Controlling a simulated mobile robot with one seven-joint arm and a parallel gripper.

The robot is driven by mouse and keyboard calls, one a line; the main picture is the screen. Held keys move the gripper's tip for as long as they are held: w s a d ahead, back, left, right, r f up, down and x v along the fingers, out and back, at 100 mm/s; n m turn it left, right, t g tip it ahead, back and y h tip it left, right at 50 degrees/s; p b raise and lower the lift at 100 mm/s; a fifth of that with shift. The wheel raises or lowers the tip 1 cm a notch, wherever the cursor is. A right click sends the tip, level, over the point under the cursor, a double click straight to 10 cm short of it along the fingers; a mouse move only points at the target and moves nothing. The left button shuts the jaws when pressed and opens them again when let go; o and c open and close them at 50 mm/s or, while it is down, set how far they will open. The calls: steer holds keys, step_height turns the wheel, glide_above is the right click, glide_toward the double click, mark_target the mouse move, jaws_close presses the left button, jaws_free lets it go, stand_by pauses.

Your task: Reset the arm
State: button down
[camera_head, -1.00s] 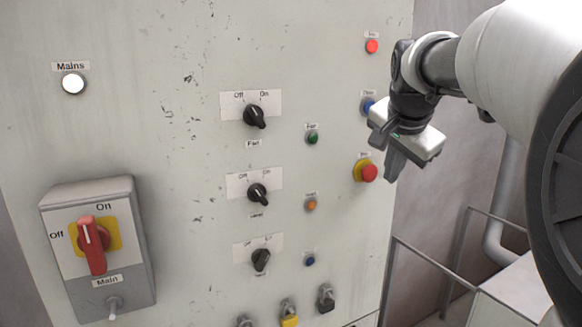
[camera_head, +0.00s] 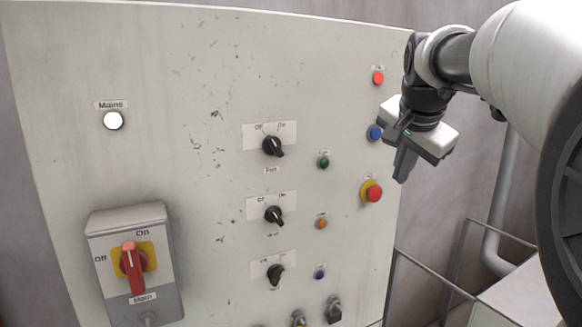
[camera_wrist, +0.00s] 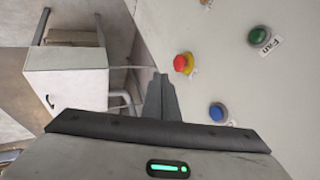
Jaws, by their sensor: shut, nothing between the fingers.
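My gripper (camera_head: 402,172) hangs in front of the right edge of the grey control panel (camera_head: 110,45), fingers pointing down and together, with nothing between them. In the wrist view the shut fingers (camera_wrist: 160,97) show at the middle. The red emergency button on a yellow collar (camera_head: 373,192) is just below left of the fingertips in the head view. It also shows in the wrist view (camera_wrist: 182,63). A blue button (camera_head: 375,133) is close left of the gripper body. I cannot tell the gap to the panel, but no contact shows.
The panel carries a red-handled main switch (camera_head: 131,268), several black rotary knobs (camera_head: 273,146), a white Mains lamp (camera_head: 113,120) and a green button (camera_head: 323,162). Right of the panel are a metal railing (camera_head: 430,275), a pipe (camera_head: 497,235) and a pale box (camera_wrist: 68,80).

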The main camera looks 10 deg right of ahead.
steer(key=s+a+f+n+b, duration=0.2)
steer(key=s+a+f+n, duration=0.3)
steer(key=f, duration=0.4)
steer(key=s+a+f+n+y+p, duration=0.1)
steer(key=s+a+f+n, duration=0.2)
steer(key=s, duration=0.6)
steer(key=s+a+f+n+g+y+p, duration=0.1)
steer(key=s+a+f+n, duration=0.3)
steer(key=s+a, duration=0.3)
steer(key=shift+s+a+f+n, duration=0.15)
steer(key=shift+s+f+n, duration=0.15)
steer(key=shift+s+f, duration=0.65)
steer(key=shift+s+r, duration=0.2)
